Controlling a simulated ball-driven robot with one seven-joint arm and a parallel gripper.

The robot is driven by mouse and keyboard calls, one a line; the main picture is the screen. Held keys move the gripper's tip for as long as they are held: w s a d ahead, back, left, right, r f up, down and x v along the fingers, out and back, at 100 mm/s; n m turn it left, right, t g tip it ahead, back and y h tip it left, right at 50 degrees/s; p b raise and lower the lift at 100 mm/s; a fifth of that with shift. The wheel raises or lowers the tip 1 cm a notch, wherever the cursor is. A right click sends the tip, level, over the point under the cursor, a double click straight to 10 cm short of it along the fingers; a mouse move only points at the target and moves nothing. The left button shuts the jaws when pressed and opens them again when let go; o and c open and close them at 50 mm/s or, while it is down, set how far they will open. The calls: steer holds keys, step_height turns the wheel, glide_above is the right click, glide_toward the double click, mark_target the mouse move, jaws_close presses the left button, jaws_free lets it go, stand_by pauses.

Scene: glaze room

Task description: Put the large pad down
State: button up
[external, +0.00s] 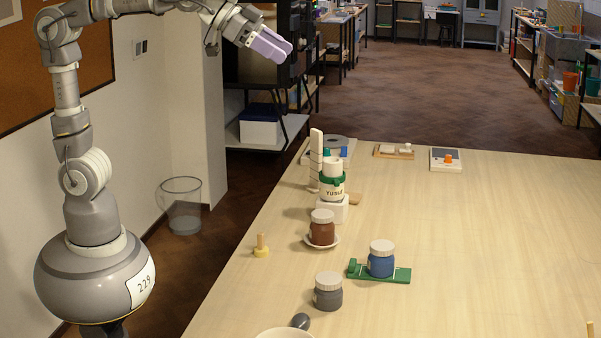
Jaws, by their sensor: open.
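My gripper (286,51), with lavender fingers, is raised at the upper left, in front of dark shelving and beyond the table's left edge. It is open, and no held object shows in it. I cannot tell for sure which thing is the large pad. A wooden tray (381,155) at the back of the table carries small pale pieces. A grey-and-white board (438,165) with an orange knob lies to its right. A green board (402,275) lies under a blue jar (381,262) nearer the front. My gripper is well apart from all of these.
A white-lidded brown jar (322,231) stands on a saucer. A green-banded container (332,184) stands on a white block beside a tall pale post (316,155). The table's right side is mostly clear.

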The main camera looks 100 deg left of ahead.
steer(key=s+d+r+t, duration=0.1)
steer(key=s+r+t, duration=0.1)
steer(key=r, duration=0.6)
steer(key=s+d+r+t+h, duration=0.1)
steer(key=s+r, duration=0.3)
steer(key=r, duration=0.4)
steer(key=shift+s+d+r+t, duration=0.3)
steer(key=shift+s+d+t, duration=0.15)
steer(key=shift+d, duration=0.35)
steer(key=shift+w, duration=0.1)
step_height(320, 180, down, 5)
steer(key=b, duration=0.4)
steer(key=shift+r+b, duration=0.15)
steer(key=shift+b, duration=0.2)
